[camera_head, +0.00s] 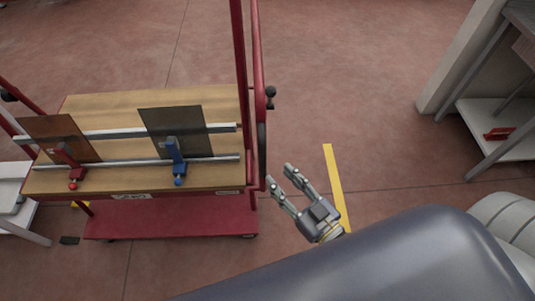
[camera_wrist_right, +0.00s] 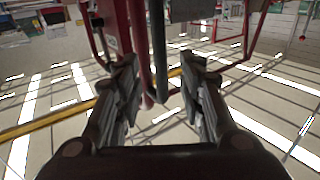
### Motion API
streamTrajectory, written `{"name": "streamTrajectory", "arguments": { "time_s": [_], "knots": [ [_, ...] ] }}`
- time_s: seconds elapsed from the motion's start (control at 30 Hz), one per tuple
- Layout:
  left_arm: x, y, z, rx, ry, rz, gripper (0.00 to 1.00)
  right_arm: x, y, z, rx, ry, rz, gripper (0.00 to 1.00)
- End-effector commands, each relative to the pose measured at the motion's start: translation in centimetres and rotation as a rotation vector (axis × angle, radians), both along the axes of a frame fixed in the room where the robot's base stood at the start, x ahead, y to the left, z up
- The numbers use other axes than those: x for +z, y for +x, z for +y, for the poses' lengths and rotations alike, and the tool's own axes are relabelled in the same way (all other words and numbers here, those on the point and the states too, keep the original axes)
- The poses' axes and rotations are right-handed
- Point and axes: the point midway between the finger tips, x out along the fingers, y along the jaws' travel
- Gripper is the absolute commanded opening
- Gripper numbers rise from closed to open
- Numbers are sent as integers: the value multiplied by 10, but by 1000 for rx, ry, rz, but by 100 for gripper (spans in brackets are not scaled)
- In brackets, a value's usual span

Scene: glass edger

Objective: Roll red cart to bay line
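The red cart (camera_head: 170,216) stands at the left of the head view, with a wooden top, red uprights and a lower red deck. Its near right upright (camera_head: 257,60) carries a black knob (camera_head: 270,91). A yellow floor line (camera_head: 336,185) lies to the right of the cart. My right gripper (camera_head: 279,175) is open beside the cart's right end, between the cart and the line. In the wrist view, the open fingers (camera_wrist_right: 158,68) have red and dark bars showing beyond and between them; I cannot tell any contact. My left gripper is not in view.
On the cart top, a brown panel (camera_head: 58,138) and a dark panel (camera_head: 176,125) stand by metal rails with red and blue clamps. A grey bench (camera_head: 493,105) with a shelf stands at the right.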

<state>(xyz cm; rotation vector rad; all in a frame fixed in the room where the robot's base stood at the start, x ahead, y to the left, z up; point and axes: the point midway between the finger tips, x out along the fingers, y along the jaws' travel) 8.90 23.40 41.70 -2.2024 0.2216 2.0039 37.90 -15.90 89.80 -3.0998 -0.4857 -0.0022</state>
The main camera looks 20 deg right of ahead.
Motion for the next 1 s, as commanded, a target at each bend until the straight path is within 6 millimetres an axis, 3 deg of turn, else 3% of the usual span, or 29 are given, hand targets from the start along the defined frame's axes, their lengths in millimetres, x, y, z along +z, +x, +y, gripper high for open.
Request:
{"name": "streamTrajectory", "arguments": {
  "time_s": [0.2,0.43,0.6,0.9,0.93,1.0],
  "knots": [
    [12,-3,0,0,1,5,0,3,39,12,-1,2,-2,36],
    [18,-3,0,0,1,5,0,1,70,22,-2,-1,0,36],
    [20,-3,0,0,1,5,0,0,80,25,-2,1,0,36],
    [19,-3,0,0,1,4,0,-1,82,26,-2,0,2,36],
    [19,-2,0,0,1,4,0,-1,82,26,-2,0,2,34],
    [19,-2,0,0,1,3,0,-1,82,26,-2,0,2,18]
  ]
}}
